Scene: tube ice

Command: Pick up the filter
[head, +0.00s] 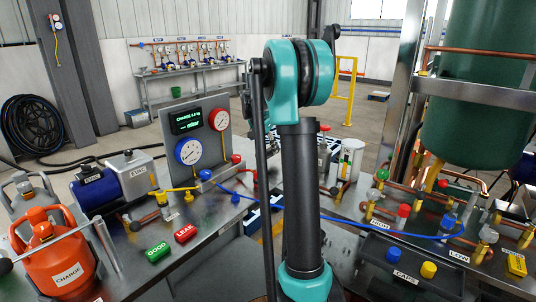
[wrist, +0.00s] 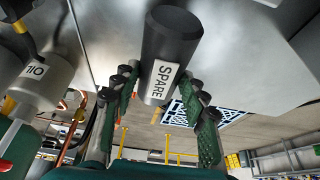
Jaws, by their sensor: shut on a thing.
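A black cylinder with a white SPARE label (wrist: 168,42), which looks like the filter, shows at the upper middle of the wrist view. My gripper (wrist: 160,88) has its green-padded fingers on either side of the cylinder's labelled end and is shut on it. The wrist picture looks turned over, and I cannot tell whether the cylinder touches the grey metal surface (wrist: 235,50) behind it.
A silver canister (wrist: 42,78) is left of the gripper in the wrist view. In the head view, an orange CHARGE cylinder (head: 62,262) and a gauge panel (head: 203,138) stand left. A large green tank (head: 480,95), copper pipes and a CAPS tray (head: 370,249) are right.

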